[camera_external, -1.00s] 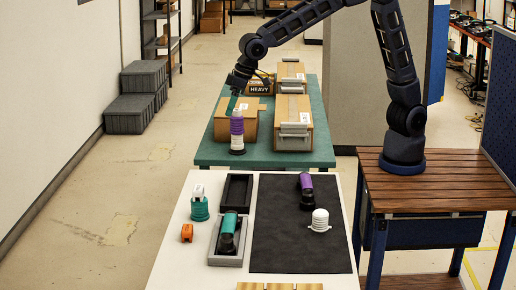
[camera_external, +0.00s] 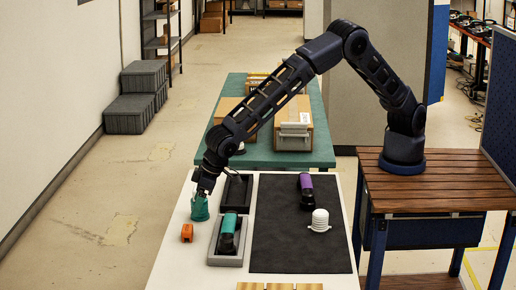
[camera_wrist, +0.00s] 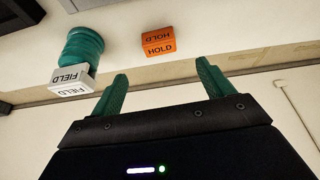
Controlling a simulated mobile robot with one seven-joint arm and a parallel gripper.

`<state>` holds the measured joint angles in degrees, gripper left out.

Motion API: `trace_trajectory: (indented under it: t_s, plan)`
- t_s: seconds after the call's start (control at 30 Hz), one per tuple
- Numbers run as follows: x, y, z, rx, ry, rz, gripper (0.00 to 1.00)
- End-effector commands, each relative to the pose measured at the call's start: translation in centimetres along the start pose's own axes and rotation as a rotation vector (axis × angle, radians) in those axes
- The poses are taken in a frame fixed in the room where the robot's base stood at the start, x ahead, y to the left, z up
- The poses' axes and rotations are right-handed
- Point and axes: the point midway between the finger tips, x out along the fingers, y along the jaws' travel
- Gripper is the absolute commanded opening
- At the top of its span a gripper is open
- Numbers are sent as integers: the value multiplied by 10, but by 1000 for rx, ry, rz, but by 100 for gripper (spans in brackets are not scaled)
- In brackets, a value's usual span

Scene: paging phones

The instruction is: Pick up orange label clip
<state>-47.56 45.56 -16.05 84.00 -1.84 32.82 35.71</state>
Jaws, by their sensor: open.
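The orange label clip (camera_external: 187,232) lies on the white tabletop at the left, in front of the teal ribbed container (camera_external: 200,209). In the wrist view the clip (camera_wrist: 158,42) reads HOLD and sits beyond the gap between my fingertips, apart from them. My gripper (camera_wrist: 162,70) has two teal fingers spread wide with nothing between them. In the external view my gripper (camera_external: 199,193) is over or beside the teal container, and it hides the container's top. The white FIELD clip (camera_wrist: 71,82) shows at the container in the wrist view.
Right of the clip are a grey tray (camera_external: 226,261) with a teal-and-black handset and an empty black tray (camera_external: 237,193). A black mat (camera_external: 300,247) holds a purple-and-black handset (camera_external: 306,190) and a white ribbed piece (camera_external: 320,221). Bare tabletop surrounds the clip.

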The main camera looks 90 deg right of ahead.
Motion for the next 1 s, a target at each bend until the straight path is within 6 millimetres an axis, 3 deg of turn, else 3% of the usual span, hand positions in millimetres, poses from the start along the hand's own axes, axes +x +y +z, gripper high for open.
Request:
trace_trajectory:
  t_s: [0.27,0.5,0.77,1.0]
  plan:
    - [22,-4,1,-1,2,1,80]
    - [55,-3,0,-1,1,1,80]
    - [71,-2,1,-1,1,1,80]
    - [103,1,1,-1,1,1,80]
